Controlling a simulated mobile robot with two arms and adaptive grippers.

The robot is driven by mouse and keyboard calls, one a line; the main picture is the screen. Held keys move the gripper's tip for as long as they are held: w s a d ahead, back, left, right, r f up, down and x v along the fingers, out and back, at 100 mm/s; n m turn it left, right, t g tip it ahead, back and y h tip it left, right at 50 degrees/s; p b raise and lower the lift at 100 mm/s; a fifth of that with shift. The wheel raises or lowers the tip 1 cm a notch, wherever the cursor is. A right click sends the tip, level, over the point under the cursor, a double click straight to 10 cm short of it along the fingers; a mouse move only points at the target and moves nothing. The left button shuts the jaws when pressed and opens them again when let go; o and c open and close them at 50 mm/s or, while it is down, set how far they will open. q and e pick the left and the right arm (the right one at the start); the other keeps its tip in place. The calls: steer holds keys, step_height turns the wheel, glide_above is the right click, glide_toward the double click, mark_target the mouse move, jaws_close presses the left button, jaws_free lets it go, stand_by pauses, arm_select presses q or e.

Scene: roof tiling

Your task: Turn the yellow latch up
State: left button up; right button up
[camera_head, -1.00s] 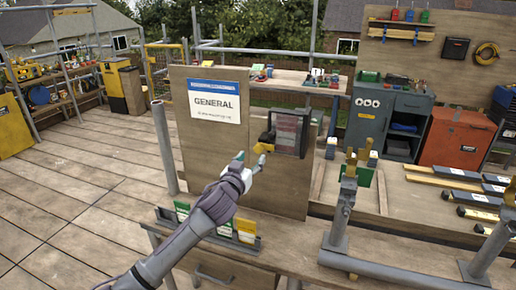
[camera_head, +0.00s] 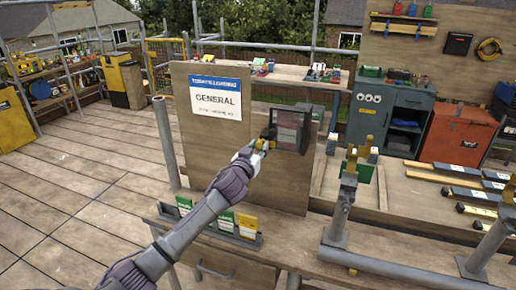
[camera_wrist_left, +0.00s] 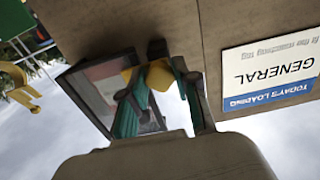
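The yellow latch (camera_wrist_left: 160,76) is in the left wrist view, at the edge of a dark-framed box with a clear front (camera_head: 290,130) on an upright wooden board (camera_head: 275,188). My left gripper (camera_head: 262,146) is at the latch in the head view and covers much of it. In the left wrist view my left gripper's two fingers (camera_wrist_left: 162,85) stand apart, one on each side of the latch, with their tips close to it. Whether they press on it is hard to see. My right gripper is in neither view now.
A GENERAL sign (camera_head: 215,98) is on the board, left of the box. A rack of coloured cards (camera_head: 247,227) stands below on the bench (camera_head: 290,252). Grey pipe posts with brass tops (camera_head: 342,212) stand to the right. Open floor lies left.

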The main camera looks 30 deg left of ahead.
arm_select(q)
jaws_close()
steer(key=shift+f+n, duration=0.1)
steer(key=shift+n, duration=1.1)
steer(key=n+p, duration=0.1)
steer(key=n, duration=0.3)
steer(key=shift+n, duration=0.3)
steer(key=n+p, duration=0.2)
steer(key=n, duration=0.4)
steer(key=shift+n+p, duration=1)
steer(key=shift+n, duration=1.4)
